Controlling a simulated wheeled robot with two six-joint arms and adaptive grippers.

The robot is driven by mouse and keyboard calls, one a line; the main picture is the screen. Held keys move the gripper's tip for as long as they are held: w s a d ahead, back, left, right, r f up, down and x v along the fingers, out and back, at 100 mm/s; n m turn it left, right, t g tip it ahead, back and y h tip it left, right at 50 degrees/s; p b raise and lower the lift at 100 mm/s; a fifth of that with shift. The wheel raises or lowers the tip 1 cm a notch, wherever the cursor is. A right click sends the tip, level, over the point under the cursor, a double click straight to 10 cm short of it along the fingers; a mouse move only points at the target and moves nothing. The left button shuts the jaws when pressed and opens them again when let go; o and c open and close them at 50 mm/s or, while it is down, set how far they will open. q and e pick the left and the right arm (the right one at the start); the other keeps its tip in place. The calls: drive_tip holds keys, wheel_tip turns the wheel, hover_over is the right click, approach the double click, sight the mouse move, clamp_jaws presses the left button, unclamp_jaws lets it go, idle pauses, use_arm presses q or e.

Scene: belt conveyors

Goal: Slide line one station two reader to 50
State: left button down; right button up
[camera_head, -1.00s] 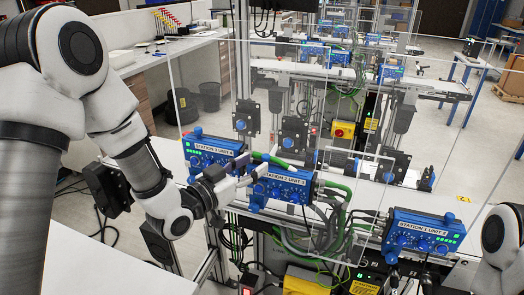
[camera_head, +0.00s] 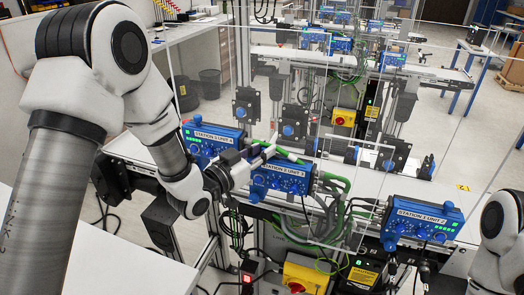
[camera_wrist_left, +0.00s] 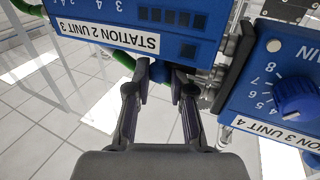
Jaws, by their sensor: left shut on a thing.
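A blue box labelled Station 2 Unit 3 (camera_wrist_left: 130,22) fills the top of the left wrist view, its label upside down. In the head view this box (camera_head: 282,180) stands at the middle, with knobs on its front. My left gripper (camera_head: 262,156) reaches it from the left, at its upper left edge. In the left wrist view the fingers (camera_wrist_left: 160,80) are close together on a small blue part against the box. The fingers partly hide that part. My right gripper is out of view.
A blue Unit 4 box (camera_head: 212,138) stands close on the left, and a Unit 2 box (camera_head: 422,222) on the right. Green cables (camera_head: 322,208) loop around the middle box. A clear panel stands behind. A yellow switch box (camera_head: 303,277) sits below.

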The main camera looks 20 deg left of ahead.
use_arm(q)
wheel_tip(320, 180, down, 2)
drive_tip(key=shift+f+b, duration=0.25)
drive_tip(key=shift+b, duration=0.3)
drive_tip(key=shift+s+r, duration=0.1)
drive_tip(key=shift+r, duration=0.05)
drive_tip(key=c, duration=1)
unclamp_jaws()
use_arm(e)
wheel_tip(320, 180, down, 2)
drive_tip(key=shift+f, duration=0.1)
use_arm(q)
drive_tip(key=v, duration=0.7)
drive_tip(key=shift+a, duration=0.1)
